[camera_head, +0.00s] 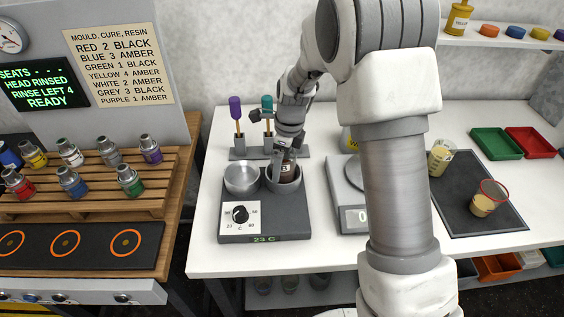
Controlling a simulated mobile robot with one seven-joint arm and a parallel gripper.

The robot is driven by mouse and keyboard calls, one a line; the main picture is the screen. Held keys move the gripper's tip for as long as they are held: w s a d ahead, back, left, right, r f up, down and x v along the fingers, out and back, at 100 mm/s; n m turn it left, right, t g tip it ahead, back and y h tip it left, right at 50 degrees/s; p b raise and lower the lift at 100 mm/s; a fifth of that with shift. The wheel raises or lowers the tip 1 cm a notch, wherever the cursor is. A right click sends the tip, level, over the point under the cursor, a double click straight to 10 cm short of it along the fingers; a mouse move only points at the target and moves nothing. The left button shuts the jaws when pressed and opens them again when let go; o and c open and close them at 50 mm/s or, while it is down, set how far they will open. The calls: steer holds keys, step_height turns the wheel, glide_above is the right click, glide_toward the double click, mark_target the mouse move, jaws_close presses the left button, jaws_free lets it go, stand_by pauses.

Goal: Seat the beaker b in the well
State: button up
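A dark brown container with a pale mark (287,170), perhaps beaker b, stands roughly upright inside the right-hand round grey well (283,187) of the dark heater block (264,225). Its lower part is hidden by the well's rim, so I cannot tell if it rests on the bottom. My gripper (286,150) points down at the container's top, touching it or very close. Its fingers are small and partly merged with the container, so whether they are closed on it does not show clearly.
A silver bowl (241,178) sits left of the well. A tool rack (239,150) stands behind, and a scale (353,217) to the right. My arm hides part of the table.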

steer(key=s+d+r+n+t, duration=0.1)
steer(key=s+d+r+n, duration=0.15)
steer(key=r, duration=0.65)
steer(key=s+d+r+n, duration=0.1)
steer(key=s+r+n, duration=0.15)
steer(key=r, duration=0.65)
steer(key=s+d+r+n+t, duration=0.2)
steer(key=s+d+n, duration=0.1)
steer(key=s+n, duration=0.5)
steer(key=s+d+r+n+t+h, duration=0.1)
steer(key=s+d+r+n+t, duration=0.1)
steer(key=s+n, duration=0.7)
steer(key=s+d+r, duration=0.1)
steer(key=s+d, duration=0.1)
steer(key=s, duration=0.2)
steer(key=shift+s+p, duration=0.25)
steer(key=shift+p, duration=0.1)
steer(key=shift+d, duration=0.1)
steer(key=shift+c, duration=0.2)
